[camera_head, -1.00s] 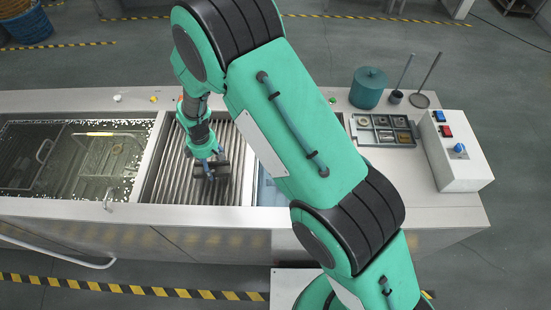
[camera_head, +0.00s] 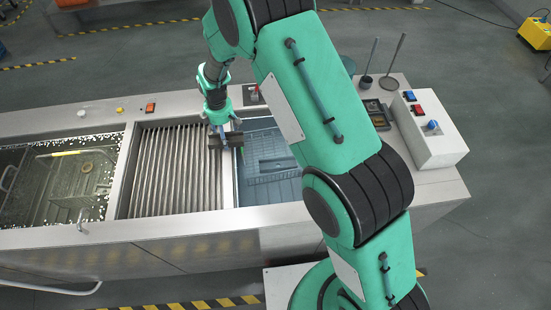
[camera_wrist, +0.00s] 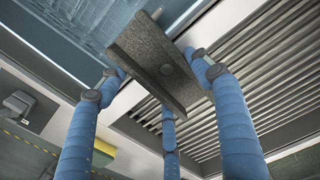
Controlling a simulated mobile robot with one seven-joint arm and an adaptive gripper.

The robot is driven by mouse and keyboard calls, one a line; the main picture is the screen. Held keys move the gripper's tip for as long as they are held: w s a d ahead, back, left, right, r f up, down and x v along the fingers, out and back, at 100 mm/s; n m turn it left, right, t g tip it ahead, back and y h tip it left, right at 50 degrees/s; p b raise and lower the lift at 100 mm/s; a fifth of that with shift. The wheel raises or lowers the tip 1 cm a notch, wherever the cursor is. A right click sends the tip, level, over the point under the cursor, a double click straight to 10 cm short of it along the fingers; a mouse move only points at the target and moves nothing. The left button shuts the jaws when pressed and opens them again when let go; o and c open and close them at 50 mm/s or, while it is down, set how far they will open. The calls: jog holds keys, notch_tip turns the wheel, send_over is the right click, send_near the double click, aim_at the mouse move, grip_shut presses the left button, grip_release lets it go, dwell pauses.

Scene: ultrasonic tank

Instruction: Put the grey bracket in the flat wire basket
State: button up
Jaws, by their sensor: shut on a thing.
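The grey bracket (camera_head: 234,141) is a dark, L-shaped piece held in my gripper (camera_head: 220,136), over the divider between the ribbed drainboard and the blue-tinted basin. In the wrist view the bracket (camera_wrist: 150,62) shows close up, with a round hole or boss, between my blue fingers, which are shut on it. A flat basket-like grid (camera_head: 272,172) lies in the basin; the basin's water tint blurs its wires. A second wire basket with a yellow handle (camera_head: 80,152) sits in the speckled left tank.
The ribbed drainboard (camera_head: 170,175) is empty. A white control box (camera_head: 428,135) with coloured buttons stands on the right. A sorting tray (camera_head: 376,115) is partly hidden by my arm. Small knobs and a red switch (camera_head: 150,108) line the back edge.

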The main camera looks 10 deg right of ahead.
jog(key=w+d+b, duration=0.2)
jog(key=w+d, duration=0.3)
jog(key=d, duration=0.4)
jog(key=b, duration=0.3)
send_over(273, 145)
notch_tip(273, 145, down, 8)
jog(key=shift+s, duration=0.1)
jog(key=shift+f, duration=0.1)
jog(key=shift+f+b, duration=0.7)
jog(key=shift+f, duration=2.4)
jog(key=shift+f, duration=0.1)
jog(key=shift+f+b, duration=0.4)
jog(key=shift+f, duration=1.35)
jog(key=shift+f, duration=0.2)
